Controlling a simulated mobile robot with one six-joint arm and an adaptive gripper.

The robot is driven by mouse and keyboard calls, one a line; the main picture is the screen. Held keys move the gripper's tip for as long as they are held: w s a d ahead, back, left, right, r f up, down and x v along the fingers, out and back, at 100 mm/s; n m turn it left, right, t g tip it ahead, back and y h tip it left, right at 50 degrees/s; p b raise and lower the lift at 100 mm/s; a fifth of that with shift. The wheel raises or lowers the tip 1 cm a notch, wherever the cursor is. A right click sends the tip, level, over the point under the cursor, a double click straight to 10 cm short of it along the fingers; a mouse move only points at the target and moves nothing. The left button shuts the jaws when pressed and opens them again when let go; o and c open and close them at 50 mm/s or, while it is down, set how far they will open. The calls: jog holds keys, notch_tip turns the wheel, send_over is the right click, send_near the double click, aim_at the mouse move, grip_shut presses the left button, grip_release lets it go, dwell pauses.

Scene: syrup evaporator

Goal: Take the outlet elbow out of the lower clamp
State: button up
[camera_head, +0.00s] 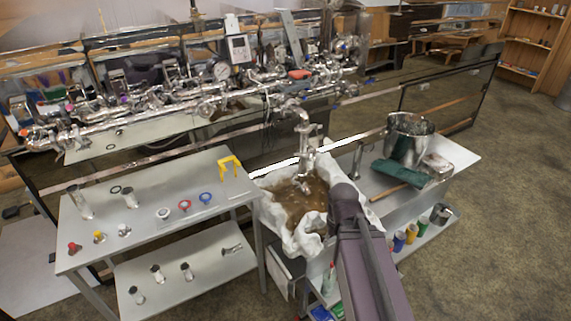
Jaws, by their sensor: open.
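The outlet pipe (302,130) comes off the front of the shiny pipework and drops towards a cloth-lined tub. A clamp-like fitting with a side handle (316,134) sits partway down it. At its lower end a shiny bent piece, seemingly the outlet elbow (302,184), hangs over the brown liquid; it is too small to tell how the clamp holds it. My arm rises from the bottom of the picture, right of and in front of the tub. No fingers of my gripper can be made out; they may be hidden behind the arm.
The white-lined tub (268,203) stands between two tables. The left table (150,235) bears a yellow bracket (230,166), rings and small fittings. The right table (455,155) bears a metal bucket (408,140) and a green cloth (403,172). Floor is open at right.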

notch_tip(320, 180, up, 8)
jog(key=p, duration=0.6)
jog(key=shift+f, duration=0.15)
